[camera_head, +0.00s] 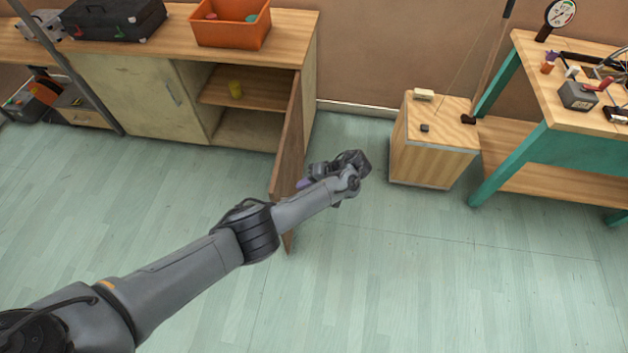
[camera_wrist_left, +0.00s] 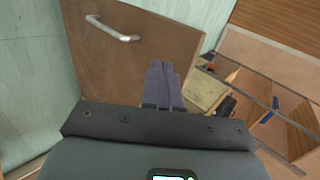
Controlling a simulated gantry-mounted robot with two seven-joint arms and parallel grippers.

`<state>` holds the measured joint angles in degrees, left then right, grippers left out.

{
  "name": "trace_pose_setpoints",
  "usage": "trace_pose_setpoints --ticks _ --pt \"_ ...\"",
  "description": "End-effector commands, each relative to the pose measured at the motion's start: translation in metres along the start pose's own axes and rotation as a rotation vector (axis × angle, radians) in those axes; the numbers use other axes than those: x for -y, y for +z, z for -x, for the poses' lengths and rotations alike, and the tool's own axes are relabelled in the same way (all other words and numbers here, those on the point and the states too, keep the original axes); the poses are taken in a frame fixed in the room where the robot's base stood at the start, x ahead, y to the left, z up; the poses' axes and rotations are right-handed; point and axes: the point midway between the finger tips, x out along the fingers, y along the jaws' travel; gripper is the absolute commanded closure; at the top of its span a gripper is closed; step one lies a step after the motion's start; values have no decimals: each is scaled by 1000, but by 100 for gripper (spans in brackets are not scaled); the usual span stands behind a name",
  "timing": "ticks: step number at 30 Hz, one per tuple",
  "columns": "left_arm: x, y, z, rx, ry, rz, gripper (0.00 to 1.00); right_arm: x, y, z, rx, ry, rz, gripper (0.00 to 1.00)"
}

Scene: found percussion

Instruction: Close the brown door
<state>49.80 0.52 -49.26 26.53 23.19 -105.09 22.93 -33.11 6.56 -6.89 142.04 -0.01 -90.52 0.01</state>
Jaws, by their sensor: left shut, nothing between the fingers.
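The brown door (camera_head: 288,150) stands open, swung out from the right end of the wooden cabinet. In the left wrist view its brown face (camera_wrist_left: 105,65) shows a silver handle (camera_wrist_left: 112,30). My left gripper (camera_head: 303,184) is on the door's right side in the head view, its fingertips pointing left toward the door. In the wrist view its purple-grey fingers (camera_wrist_left: 163,70) are together and empty, in front of the door face and away from the handle. I cannot tell whether they touch the door. My forearm hides part of the door's lower edge. My right gripper is not in view.
An orange bin (camera_head: 231,28) and black case (camera_head: 112,18) stand on top. A wooden box (camera_head: 433,145) and green-legged workbench (camera_head: 530,145) stand right. The floor in front is clear.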

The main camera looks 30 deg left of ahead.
Motion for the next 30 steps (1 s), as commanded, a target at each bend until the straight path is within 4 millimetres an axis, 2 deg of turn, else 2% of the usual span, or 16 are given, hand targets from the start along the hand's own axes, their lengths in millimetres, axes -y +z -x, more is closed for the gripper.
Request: trace_pose_setpoints --ticks 1,4,12,19,30 --pt "-1 1 -12 2 -1 -1 100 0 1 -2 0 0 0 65" --pt "-1 1 -30 2 -1 1 100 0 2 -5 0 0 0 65" --pt "20 0 -55 0 0 -1 100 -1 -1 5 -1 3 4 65" --pt "27 1 -63 0 0 -1 100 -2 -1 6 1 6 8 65" --pt "27 1 -64 0 1 -2 100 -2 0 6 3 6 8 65"
